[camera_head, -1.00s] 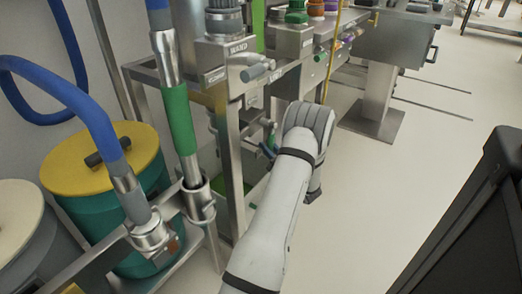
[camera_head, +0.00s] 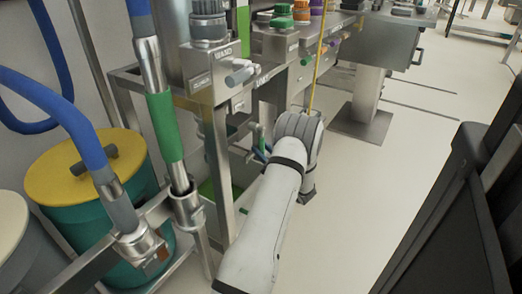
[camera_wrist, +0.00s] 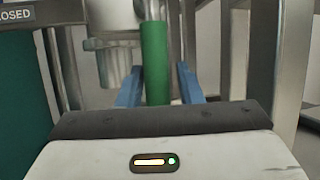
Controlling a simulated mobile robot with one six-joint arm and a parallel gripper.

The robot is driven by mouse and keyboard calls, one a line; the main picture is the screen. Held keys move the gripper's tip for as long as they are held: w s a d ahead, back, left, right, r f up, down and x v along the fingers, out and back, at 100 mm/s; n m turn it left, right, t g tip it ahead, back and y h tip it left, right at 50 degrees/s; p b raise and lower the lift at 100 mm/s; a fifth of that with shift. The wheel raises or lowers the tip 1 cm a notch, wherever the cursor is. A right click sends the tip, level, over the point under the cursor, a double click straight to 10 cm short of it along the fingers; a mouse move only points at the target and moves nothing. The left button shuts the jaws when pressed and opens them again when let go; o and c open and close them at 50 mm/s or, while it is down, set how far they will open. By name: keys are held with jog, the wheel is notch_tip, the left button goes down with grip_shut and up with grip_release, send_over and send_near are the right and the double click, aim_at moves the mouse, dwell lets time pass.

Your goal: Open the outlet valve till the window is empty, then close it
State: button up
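A green upright handle (camera_wrist: 155,62) stands in the middle of the wrist view, below a steel fitting. It looks like the valve handle. My gripper (camera_wrist: 158,84) has one blue finger on each side of it, with a narrow gap at the right; contact at the left cannot be told. In the head view my gripper (camera_head: 260,153) is beside the steel frame, low, mostly hidden by my wrist. I cannot make out the window in either view.
A steel frame (camera_head: 221,170) stands left of my arm. A yellow-lidded green drum (camera_head: 80,168) and blue hoses (camera_head: 60,108) are farther left. A steel bench (camera_head: 385,45) stands behind.

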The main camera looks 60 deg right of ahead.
jog(key=shift+o, duration=1)
jog(key=shift+w, duration=0.1)
jog(key=p+v, duration=0.2)
jog(key=v, duration=0.5)
jog(key=shift+s+p, duration=0.35)
jog(key=shift+s+a+f, duration=0.1)
jog(key=shift+a+f, duration=0.05)
